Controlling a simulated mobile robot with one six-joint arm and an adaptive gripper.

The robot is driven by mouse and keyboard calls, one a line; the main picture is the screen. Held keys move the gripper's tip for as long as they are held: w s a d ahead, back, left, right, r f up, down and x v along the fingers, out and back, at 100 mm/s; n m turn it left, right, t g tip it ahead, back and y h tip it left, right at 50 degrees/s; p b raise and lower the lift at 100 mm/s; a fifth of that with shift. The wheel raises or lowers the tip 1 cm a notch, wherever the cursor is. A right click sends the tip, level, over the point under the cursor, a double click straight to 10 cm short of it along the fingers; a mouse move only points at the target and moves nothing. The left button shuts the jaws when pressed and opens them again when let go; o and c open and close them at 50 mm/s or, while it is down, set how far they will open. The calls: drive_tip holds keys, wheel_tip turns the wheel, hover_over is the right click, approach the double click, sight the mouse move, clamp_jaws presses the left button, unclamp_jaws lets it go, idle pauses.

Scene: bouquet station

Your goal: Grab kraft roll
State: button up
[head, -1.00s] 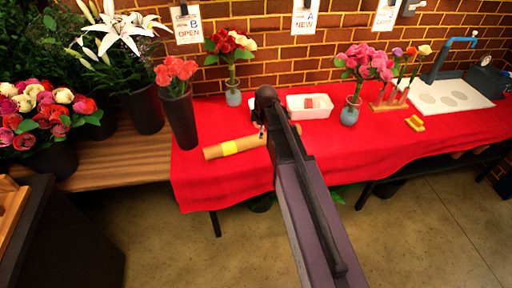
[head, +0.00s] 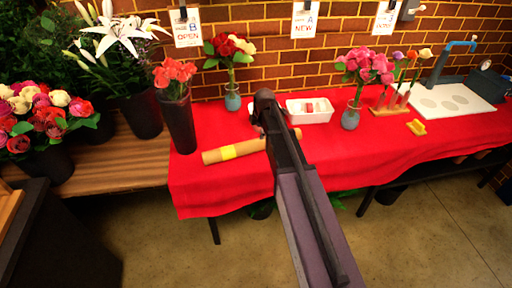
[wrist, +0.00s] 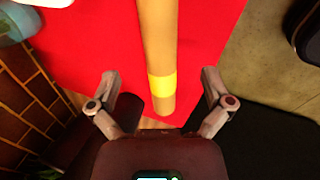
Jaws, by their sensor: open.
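The kraft roll (head: 221,153) is a tan tube with a yellow band, lying on the red cloth near the left end of the table. In the wrist view the kraft roll (wrist: 158,40) runs up the middle of the picture, with its banded end between the fingers. My gripper (wrist: 162,80) is open, with one finger on each side of the roll and a gap on both sides.
A white tray (head: 310,111) and a vase of red and cream flowers (head: 232,97) stand behind the roll. A dark bucket of coral flowers (head: 178,122) stands close to its left. A vase of pink flowers (head: 350,117) stands to the right. The red cloth (head: 225,192) in front is clear.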

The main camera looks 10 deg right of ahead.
sight(254, 142)
drive_tip(key=shift+b+x, duration=3.6)
drive_tip(key=shift+x, duration=0.35)
drive_tip(key=shift+f, duration=0.15)
drive_tip(key=shift+a+b+x, duration=0.15)
drive_tip(key=shift+b+x, duration=1.15)
drive_tip(key=shift+a+b+x, duration=0.15)
drive_tip(key=shift+b+x, duration=1.1)
drive_tip(key=c, duration=1.1)
drive_tip(key=shift+w, duration=0.1)
